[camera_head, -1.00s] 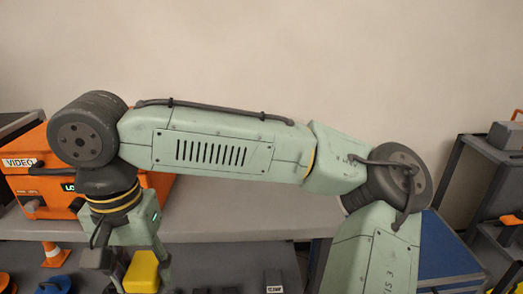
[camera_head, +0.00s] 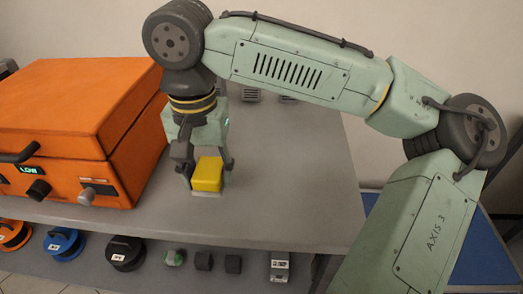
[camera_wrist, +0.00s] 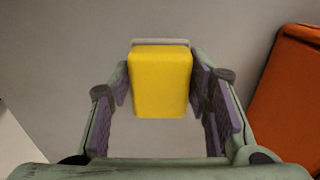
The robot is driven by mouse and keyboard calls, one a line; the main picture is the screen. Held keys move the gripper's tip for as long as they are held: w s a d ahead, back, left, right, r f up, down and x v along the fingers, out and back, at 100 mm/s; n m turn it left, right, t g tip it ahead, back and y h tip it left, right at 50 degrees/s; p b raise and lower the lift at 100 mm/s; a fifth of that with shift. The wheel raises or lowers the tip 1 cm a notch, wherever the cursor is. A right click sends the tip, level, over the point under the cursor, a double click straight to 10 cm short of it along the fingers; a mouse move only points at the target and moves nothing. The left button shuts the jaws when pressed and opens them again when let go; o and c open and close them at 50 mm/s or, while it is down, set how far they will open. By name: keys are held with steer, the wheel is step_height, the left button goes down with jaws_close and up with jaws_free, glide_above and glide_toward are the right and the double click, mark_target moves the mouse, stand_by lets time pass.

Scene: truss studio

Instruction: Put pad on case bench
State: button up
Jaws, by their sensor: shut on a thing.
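The pad is a yellow block (camera_head: 208,174) with a thin pale grey base. My gripper (camera_head: 206,178) is shut on it, with one finger at each side. In the wrist view the yellow block (camera_wrist: 160,82) sits between the purple-lined finger pads of my gripper (camera_wrist: 162,95). The bench (camera_head: 290,205) is a grey top beneath the pad. The pad is at or just above the bench surface, right of the orange case; I cannot tell whether it touches.
The orange case (camera_head: 75,125) with knobs stands on the bench to the left. On a lower shelf are several reels, including a blue one (camera_head: 63,244), and small dark blocks (camera_head: 203,260). The bench right of the gripper is clear. A blue surface (camera_head: 485,240) lies at right.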

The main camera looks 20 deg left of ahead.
steer(key=p, duration=0.1)
glide_above(259, 176)
steer(key=shift+s+f, duration=0.1)
steer(key=shift+f, duration=0.55)
steer(key=shift+f+p, duration=0.3)
steer(key=shift+f, duration=1.35)
steer(key=shift+f, duration=0.1)
steer(key=o, duration=1.1)
step_height(259, 176, up, 12)
